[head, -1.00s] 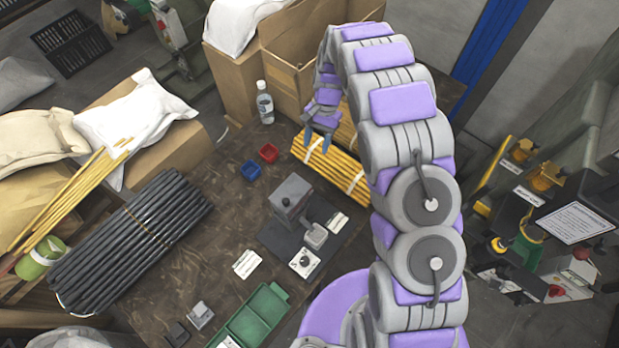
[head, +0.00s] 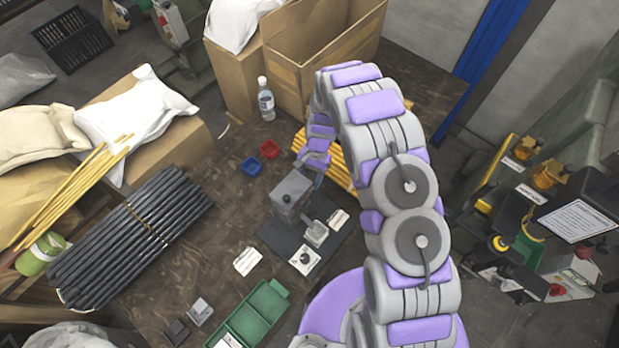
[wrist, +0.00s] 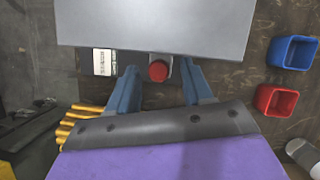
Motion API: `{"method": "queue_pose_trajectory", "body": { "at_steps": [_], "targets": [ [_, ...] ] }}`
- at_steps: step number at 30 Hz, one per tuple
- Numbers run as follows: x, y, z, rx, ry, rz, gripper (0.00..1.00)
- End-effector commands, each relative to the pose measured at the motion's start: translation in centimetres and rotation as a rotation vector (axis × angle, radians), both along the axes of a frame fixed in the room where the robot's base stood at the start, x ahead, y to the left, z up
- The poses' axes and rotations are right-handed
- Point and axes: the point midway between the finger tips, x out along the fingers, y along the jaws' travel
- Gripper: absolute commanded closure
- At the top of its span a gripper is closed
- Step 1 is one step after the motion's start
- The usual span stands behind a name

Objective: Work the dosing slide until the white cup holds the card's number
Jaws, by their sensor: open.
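The dosing device is a grey box (head: 290,192) on a dark base (head: 278,238) on the bench. Its grey body (wrist: 150,25) fills the top of the wrist view, with a red knob (wrist: 158,71) on its near side. My gripper (wrist: 158,84) is open, its blue fingers on either side of the knob with gaps. In the head view my gripper (head: 310,167) is beside the box, partly hidden. A white square piece (head: 305,261) with a dark round centre sits at the base's front; I cannot tell whether it is the cup. White cards lie left (head: 247,261) and right (head: 339,218); their print is unreadable.
A blue bin (head: 251,167) and a red bin (head: 269,150) stand behind the box. Yellow rods (head: 335,165) lie behind my gripper, dark rods (head: 130,240) at left. A green tray (head: 250,318) is in front. A bottle (head: 265,100) stands at the back.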

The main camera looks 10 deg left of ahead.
Motion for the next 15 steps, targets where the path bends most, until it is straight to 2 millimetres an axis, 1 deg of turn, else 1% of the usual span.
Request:
{"method": "queue_pose_trajectory", "body": {
  "at_steps": [9, 15],
  "targets": [
    [-0.07, 0.01, -0.20, 0.000, -0.001, 0.000, 0.50],
    [-0.06, 0.00, -0.18, 0.000, -0.001, 0.001, 0.69]
  ]
}}
